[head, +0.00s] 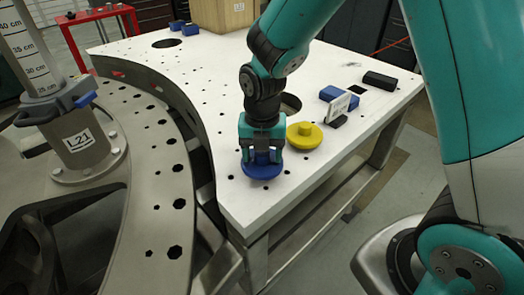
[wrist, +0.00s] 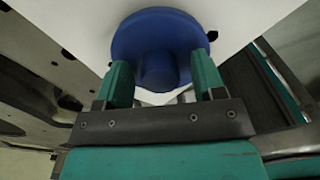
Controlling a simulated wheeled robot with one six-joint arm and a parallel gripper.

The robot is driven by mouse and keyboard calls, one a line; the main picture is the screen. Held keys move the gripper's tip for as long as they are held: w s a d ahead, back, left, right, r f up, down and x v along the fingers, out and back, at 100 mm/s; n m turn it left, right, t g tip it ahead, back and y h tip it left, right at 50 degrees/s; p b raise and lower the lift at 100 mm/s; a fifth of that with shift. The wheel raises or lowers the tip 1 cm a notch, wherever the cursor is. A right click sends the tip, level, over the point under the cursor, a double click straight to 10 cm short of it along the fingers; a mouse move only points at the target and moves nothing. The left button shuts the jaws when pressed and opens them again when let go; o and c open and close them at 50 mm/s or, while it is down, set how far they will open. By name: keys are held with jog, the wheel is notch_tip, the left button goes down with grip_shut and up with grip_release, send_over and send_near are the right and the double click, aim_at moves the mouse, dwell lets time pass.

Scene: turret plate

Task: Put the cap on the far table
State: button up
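A blue round cap (head: 262,171) with a central knob lies at the near corner of the white table. It also shows in the wrist view (wrist: 160,45). My gripper (head: 262,155) is right above it, pointing down. In the wrist view its teal fingers (wrist: 163,82) stand on either side of the knob, apart, with a gap visible on the right side. The fingers hide part of the cap in the head view. A yellow cap (head: 304,135) with a knob lies just right of my gripper. I cannot tell which table is the far one.
A red table (head: 98,14) stands at the back left. A grey perforated plate with a post (head: 85,135) is at left.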

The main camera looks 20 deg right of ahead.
jog(key=shift+r, duration=0.1)
notch_tip(320, 180, up, 11)
jog(key=s+a+r+m+y, duration=0.2)
jog(key=s+m, duration=0.7)
jog(key=m, duration=0.2)
jog(key=s+a+r+m+y, duration=0.2)
jog(key=s+m, duration=0.7)
jog(key=m, duration=0.3)
jog(key=shift+s+a+r+m, duration=0.15)
jog(key=shift+s+a+m, duration=0.1)
jog(key=shift+a+m, duration=0.1)
